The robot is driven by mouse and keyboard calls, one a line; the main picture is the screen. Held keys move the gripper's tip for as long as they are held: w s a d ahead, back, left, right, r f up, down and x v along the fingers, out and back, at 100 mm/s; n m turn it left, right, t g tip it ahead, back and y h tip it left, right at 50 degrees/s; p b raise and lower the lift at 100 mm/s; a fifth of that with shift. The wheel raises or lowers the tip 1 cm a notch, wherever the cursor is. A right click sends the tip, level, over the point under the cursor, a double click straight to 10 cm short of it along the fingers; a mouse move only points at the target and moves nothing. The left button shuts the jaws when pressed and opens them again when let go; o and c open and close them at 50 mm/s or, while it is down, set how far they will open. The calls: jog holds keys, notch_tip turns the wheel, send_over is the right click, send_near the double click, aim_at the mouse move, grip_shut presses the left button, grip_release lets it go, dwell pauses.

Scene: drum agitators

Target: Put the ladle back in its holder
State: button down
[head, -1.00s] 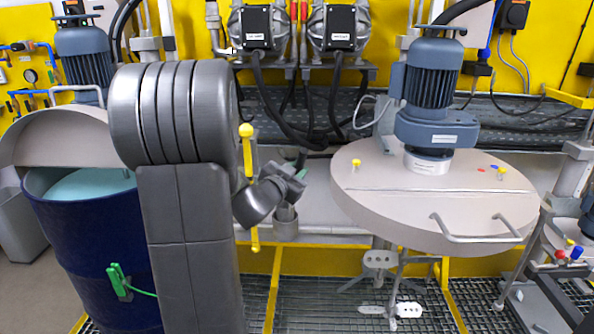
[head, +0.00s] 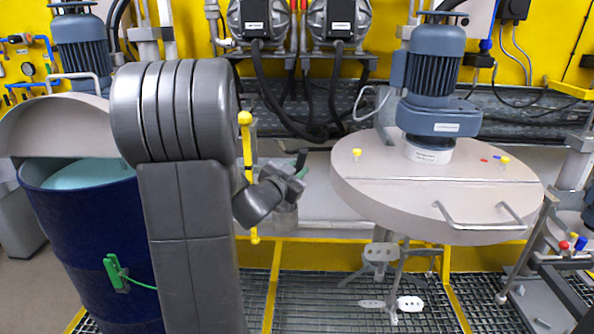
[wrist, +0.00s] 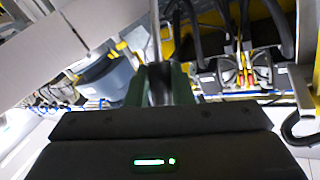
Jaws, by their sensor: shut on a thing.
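My gripper (head: 299,172) is in front of the wall, left of the large round lid. In the wrist view, its two green fingers (wrist: 160,84) are shut on a dark piece, which I take for the ladle's handle (wrist: 159,88). A dark end of it (head: 301,158) shows above the fingers in the head view. The ladle's bowl cannot be made out. A grey cylindrical cup (head: 284,215) shows just below my gripper, partly covered by my wrist. I cannot tell whether it is the holder or part of the ladle.
A round grey lid with a blue motor (head: 435,85) on top stands close on the right, its handle (head: 470,222) sticking out. A dark blue drum (head: 80,245) with a half-raised lid (head: 55,127) stands left. Hoses (head: 275,100) hang behind. Grating covers the floor.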

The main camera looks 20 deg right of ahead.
jog(key=shift+f+b, duration=0.9)
jog(key=shift+f, duration=0.25)
jog(key=c, duration=1.2)
grip_release()
jog(key=b+v, duration=0.1)
jog(key=v, duration=1.3)
jog(key=shift+w, duration=0.1)
